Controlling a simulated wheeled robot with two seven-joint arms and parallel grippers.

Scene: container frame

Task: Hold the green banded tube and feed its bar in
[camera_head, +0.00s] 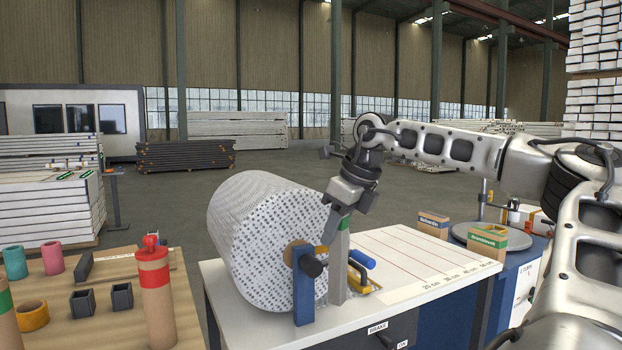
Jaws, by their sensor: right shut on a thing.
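A tan tube with a green band (5,302) stands upright at the left edge of the head view, partly cut off by the frame. My right gripper (328,236) reaches down from the right to the near end of a large patterned white roll (262,240), beside its blue stand (304,287) and a grey upright (338,268). My left gripper is not in view.
The left wooden table (60,325) also holds a red-banded tube with a red top (154,295), small dark boxes (121,296), tape rolls (33,317) and coloured cylinders (53,257). The white worktop (405,255) is mostly clear right of the roll. A round plate (490,236) and cartons stand further right.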

